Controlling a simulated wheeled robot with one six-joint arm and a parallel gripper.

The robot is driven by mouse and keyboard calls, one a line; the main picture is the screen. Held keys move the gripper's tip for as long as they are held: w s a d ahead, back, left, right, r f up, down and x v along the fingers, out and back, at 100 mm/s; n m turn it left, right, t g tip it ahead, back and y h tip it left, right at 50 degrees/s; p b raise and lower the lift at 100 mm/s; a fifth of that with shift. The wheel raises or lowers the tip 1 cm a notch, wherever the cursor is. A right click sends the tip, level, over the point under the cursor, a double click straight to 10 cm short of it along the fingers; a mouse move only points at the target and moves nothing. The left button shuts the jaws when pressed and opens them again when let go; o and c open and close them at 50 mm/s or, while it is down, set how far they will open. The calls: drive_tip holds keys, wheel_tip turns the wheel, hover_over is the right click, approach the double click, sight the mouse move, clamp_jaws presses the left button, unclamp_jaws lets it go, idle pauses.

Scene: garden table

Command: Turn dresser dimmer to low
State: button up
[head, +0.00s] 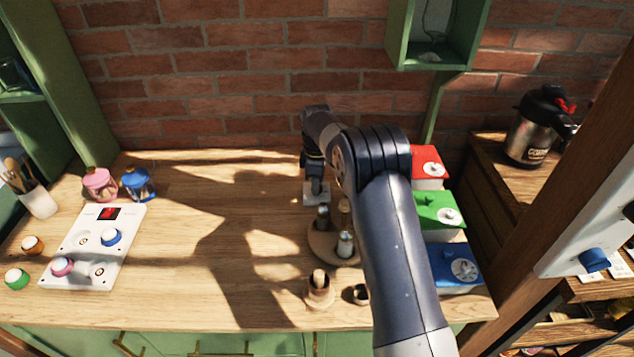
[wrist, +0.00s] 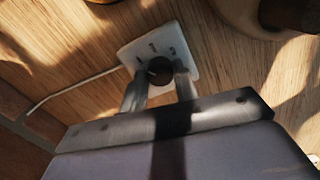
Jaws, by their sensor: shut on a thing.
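The dimmer is a small white square plate (wrist: 130,53) with a dark round knob (wrist: 160,70) and dark marks on its face. A white cord (wrist: 75,88) runs from it to the left. My gripper (wrist: 160,80) is shut on the knob, one finger on each side of it, in the wrist view. In the head view my gripper (head: 315,187) reaches down to the white plate (head: 311,200) near the back of the wooden table top. The marker of the knob is hidden, so its setting cannot be told.
A round wooden tray (head: 318,246) with small shakers stands close in front of the dimmer. Red (head: 427,163), green (head: 435,207) and blue (head: 452,263) boxes line the right side. A white panel with knobs (head: 78,262) lies at left. The table between is clear.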

drive_tip(key=shift+n, duration=0.5)
drive_tip(key=o, duration=1)
drive_tip(key=shift+c, duration=0.2)
wheel_tip(320, 180, up, 11)
drive_tip(key=shift+b, duration=0.45)
drive_tip(key=shift+f, duration=0.15)
wheel_tip(320, 180, down, 11)
drive_tip(key=shift+r+p, duration=0.1)
drive_tip(key=shift+p, duration=0.4)
